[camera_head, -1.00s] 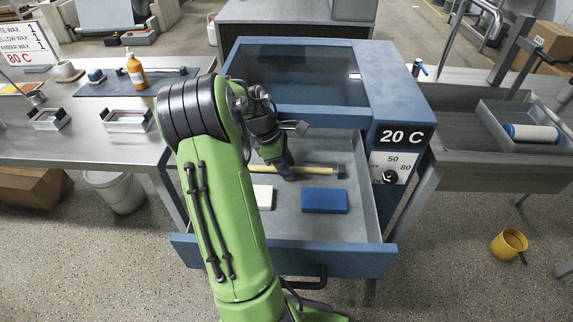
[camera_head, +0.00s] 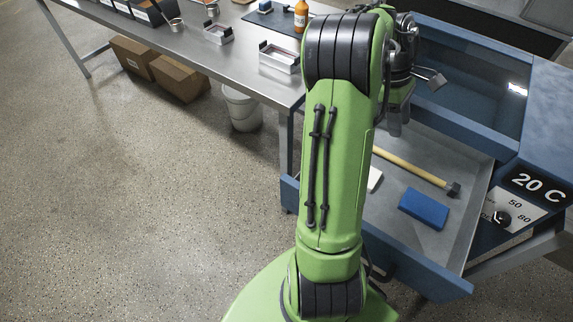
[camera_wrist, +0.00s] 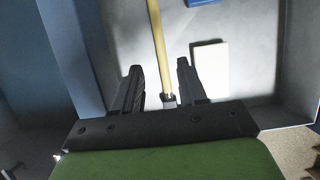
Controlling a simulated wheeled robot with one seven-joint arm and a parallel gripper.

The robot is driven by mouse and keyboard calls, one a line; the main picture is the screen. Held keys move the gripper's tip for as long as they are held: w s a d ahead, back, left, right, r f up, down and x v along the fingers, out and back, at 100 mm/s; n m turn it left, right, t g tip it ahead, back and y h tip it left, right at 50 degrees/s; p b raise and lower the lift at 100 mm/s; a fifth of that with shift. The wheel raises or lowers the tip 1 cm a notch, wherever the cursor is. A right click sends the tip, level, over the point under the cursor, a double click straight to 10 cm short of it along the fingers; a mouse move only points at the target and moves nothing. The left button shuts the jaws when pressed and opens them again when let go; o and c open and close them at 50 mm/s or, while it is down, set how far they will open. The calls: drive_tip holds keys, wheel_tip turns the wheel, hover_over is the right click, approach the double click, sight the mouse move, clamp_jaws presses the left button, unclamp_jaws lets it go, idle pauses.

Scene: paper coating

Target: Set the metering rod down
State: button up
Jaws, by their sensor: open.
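The metering rod (camera_head: 413,167), a tan bar with dark ends, lies in the open grey drawer (camera_head: 455,228). It also shows in the wrist view (camera_wrist: 160,45), running up the picture between the fingers, with one end near the palm. My gripper (camera_head: 397,122) is open and empty above the drawer, over the rod's left part in the head view. In the wrist view my gripper's fingers (camera_wrist: 159,68) stand apart on either side of the rod, not closed on it. My arm hides the rod's left end in the head view.
A blue block (camera_head: 424,208) and a white block (camera_head: 375,180) lie in the drawer beside the rod. The blue cabinet (camera_head: 555,110) reads 20 C. A steel table (camera_head: 180,50) with small trays stands at left. The floor at left is largely clear.

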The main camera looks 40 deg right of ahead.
drive_tip(key=w+a+r+t, duration=0.2)
drive_tip(key=w+a, duration=0.1)
drive_tip(key=a, duration=0.4)
drive_tip(key=w+a+r+m+t, duration=0.1)
drive_tip(key=w+a+r+t, duration=0.15)
drive_tip(key=a, duration=0.55)
drive_tip(key=w+a+r+t, duration=0.2)
drive_tip(key=w+a+r, duration=0.15)
drive_tip(key=a, duration=0.35)
drive_tip(key=s+a+t, duration=0.1)
drive_tip(key=s+a, duration=0.1)
drive_tip(key=a, duration=0.6)
drive_tip(key=s+a+f+m+t+y, duration=0.1)
drive_tip(key=s+a+t, duration=0.1)
drive_tip(key=a, duration=0.6)
drive_tip(key=shift+s+a, duration=0.2)
drive_tip(key=shift+s, duration=0.55)
drive_tip(key=shift+f, duration=0.1)
